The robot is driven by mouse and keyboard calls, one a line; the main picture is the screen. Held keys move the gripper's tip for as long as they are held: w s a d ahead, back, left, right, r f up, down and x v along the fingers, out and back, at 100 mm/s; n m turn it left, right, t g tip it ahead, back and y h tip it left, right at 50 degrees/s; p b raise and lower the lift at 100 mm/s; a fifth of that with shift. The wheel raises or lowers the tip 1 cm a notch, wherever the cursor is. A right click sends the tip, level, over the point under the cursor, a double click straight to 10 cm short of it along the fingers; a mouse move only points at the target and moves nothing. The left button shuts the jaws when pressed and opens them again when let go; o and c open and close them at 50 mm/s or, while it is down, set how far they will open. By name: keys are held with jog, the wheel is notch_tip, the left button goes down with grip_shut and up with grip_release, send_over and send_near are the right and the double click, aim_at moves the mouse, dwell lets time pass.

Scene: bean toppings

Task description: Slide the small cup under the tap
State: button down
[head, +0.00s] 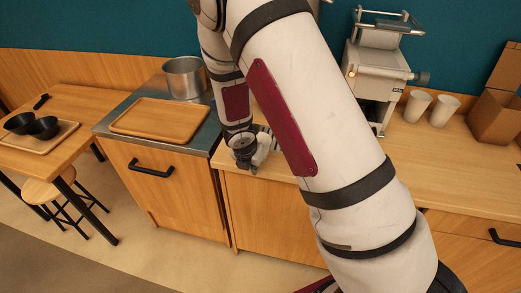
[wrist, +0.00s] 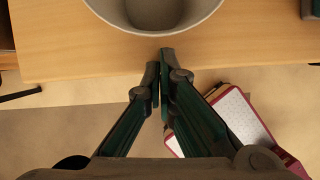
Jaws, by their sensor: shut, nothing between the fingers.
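In the wrist view a pale grey round cup (wrist: 150,33), cut off by the top edge, stands on the wooden counter with its opening facing up. My gripper (wrist: 159,62) is shut and empty, with its fingertips just in front of the cup's near side; I cannot tell if they touch it. In the head view my arm covers the middle of the counter, and I cannot make out this cup or my fingertips there. A white machine (head: 378,85) with a dark side knob stands behind my arm. No tap shows clearly; part of the machine is hidden.
Two pale cups (head: 417,105) (head: 443,110) and a cardboard box (head: 496,118) stand right of the machine. A steel pot (head: 185,78) and a wooden tray (head: 160,104) are on the metal-topped cabinet at left. A table with black bowls (head: 42,127) is farther left.

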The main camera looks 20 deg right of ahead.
aim_at(266, 143)
jog(key=shift+w+d+r+p, duration=0.15)
jog(key=shift+w+d+p, duration=0.25)
jog(key=shift+w+d, duration=0.1)
jog(key=shift+w+d+r+p, duration=0.15)
jog(key=shift+w+d+p, duration=0.2)
jog(key=shift+w+d, duration=0.15)
jog(key=shift+w+d+f, duration=0.25)
jog(key=shift+w+d, duration=0.2)
jog(key=shift+w, duration=0.1)
jog(key=shift+w+d+b, duration=0.3)
jog(key=shift+w+b, duration=0.15)
jog(key=shift+w, duration=0.05)
jog(key=shift+w+d+f+b, duration=0.1)
jog(key=shift+w+d+b, duration=0.7)
jog(key=shift+w+d, duration=1.3)
jog(key=shift+s+a+f+p, duration=0.1)
jog(key=shift+s+a+p, duration=0.25)
jog(key=shift+s+a, duration=0.9)
jog(key=shift+a, duration=0.05)
notch_tip(266, 143, up, 10)
jog(key=p, duration=0.4)
jog(key=shift+w+r, duration=0.2)
jog(key=shift+r, duration=0.05)
jog(key=shift+d, duration=0.1)
